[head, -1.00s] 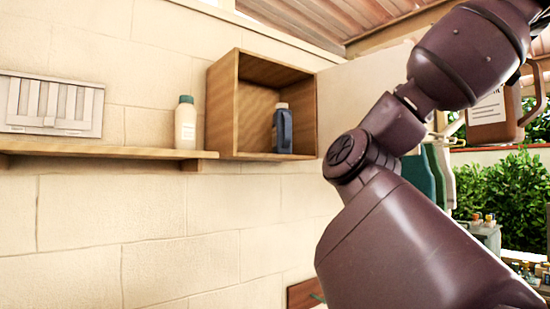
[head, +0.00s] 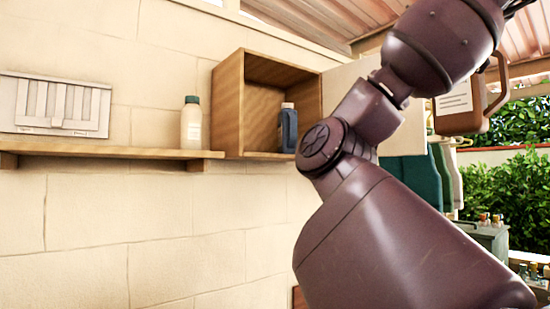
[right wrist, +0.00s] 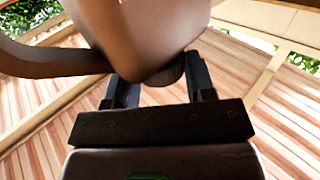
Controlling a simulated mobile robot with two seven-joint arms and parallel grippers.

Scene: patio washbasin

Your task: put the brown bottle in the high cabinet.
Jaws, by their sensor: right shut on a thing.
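The brown bottle (head: 472,121), a jug with a side handle and a pale label, is held up at the right of the head view, partly behind my arm. In the right wrist view the brown bottle (right wrist: 150,35) fills the top middle, its handle to the left. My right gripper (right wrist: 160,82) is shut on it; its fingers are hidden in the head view. The high cabinet (head: 228,105) is an open wooden box on the wall, left of my right arm and the bottle. A dark blue bottle (head: 289,131) stands inside it. My left gripper is out of view.
A wooden shelf (head: 110,152) runs left of the cabinet, with a pale green-capped bottle (head: 191,122) and a white slatted panel (head: 55,105). A pale panel (head: 345,82) stands at the cabinet's right side. The cabinet's left part looks empty.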

